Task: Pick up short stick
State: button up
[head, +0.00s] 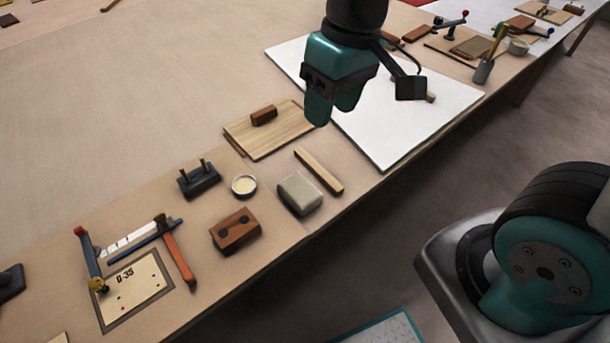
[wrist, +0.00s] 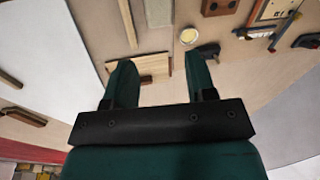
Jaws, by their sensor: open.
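A pale wooden stick (head: 319,171) lies on the bench beside the grey block, near the front edge. It also shows at the top of the wrist view (wrist: 126,22). A small piece of wood (head: 431,97) lies on the white sheet, partly hidden behind my wrist; a short stick (wrist: 11,80) shows on that sheet at the left of the wrist view. I cannot tell for sure which is the short stick. My gripper (head: 333,110) is open and empty, above the bench between the wooden board and the white sheet. Its two fingers (wrist: 157,72) point down, apart from both sticks.
A wooden board (head: 285,136) with a brown handle lies left of the white sheet (head: 390,145). A grey block (head: 299,193), a round tin (head: 244,185), a brown block (head: 235,230) and a dark holder (head: 199,179) stand nearby.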

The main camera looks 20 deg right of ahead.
jog(key=w+d+f+m+h, duration=0.2)
jog(key=w+d+f, duration=0.1)
jog(key=w+f, duration=0.25)
jog(key=b, duration=0.2)
send_over(318, 168)
jog(key=s, duration=0.1)
jog(key=f, duration=1)
jog(key=shift+d+f, duration=0.25)
jog(key=shift+f, duration=0.15)
jog(key=shift+w+a+f, duration=0.1)
jog(key=shift+w+f, duration=0.1)
jog(key=shift+f, duration=0.8)
jog(key=shift+w+a+f, duration=0.1)
jog(key=shift+w+f, duration=0.05)
jog(key=shift+f, duration=0.9)
jog(key=shift+w+a+f, duration=0.1)
jog(key=shift+w+f, duration=0.1)
jog(key=shift+f, duration=0.8)
jog(key=shift+c, duration=0.2)
grip_shut()
